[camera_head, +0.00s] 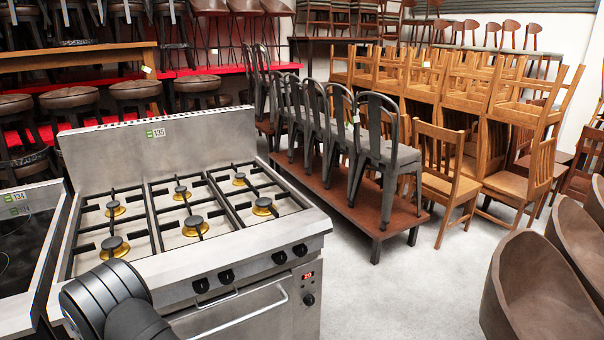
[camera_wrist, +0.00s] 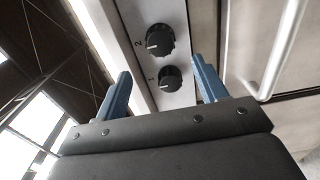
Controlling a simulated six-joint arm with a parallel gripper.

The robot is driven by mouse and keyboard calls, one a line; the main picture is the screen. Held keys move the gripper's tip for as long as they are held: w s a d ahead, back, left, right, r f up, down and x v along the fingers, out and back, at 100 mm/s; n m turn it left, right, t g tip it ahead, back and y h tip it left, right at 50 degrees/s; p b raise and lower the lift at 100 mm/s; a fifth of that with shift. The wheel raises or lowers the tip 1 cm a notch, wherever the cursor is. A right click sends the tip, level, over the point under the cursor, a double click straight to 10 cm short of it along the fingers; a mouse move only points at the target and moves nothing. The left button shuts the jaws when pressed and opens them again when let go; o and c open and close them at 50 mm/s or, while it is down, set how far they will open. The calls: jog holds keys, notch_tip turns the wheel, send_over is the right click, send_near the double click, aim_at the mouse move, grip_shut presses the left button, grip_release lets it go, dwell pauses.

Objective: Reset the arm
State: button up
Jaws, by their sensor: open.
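My gripper (camera_wrist: 161,65) shows in the wrist view, with its two blue fingers spread apart and nothing held between them. Beyond and between the fingers is the front panel of the stove with two black knobs, knob 2 (camera_wrist: 160,40) and knob 1 (camera_wrist: 170,78). The fingers look apart from the knobs, but the exact distance cannot be told. In the head view, dark rounded parts of my arm show at the lower left in front of the steel stove (camera_head: 160,268); the gripper itself is hidden there.
The stove has several burners and an oven door handle (camera_head: 230,312), also in the wrist view (camera_wrist: 283,50). A second cooker (camera_head: 25,290) stands at the left. Metal chairs (camera_head: 385,150) on a low table and wooden chairs (camera_head: 450,180) stand behind. Grey floor (camera_head: 430,290) is clear at the right.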

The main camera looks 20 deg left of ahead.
jog(key=x, duration=1)
jog(key=shift+s+d, duration=0.1)
jog(key=v, duration=1.7)
jog(key=w+a+m, duration=1.2)
jog(key=m, duration=0.6)
jog(key=shift+m, duration=0.3)
jog(key=shift+a, duration=0.1)
dwell(0.3)
dwell(0.4)
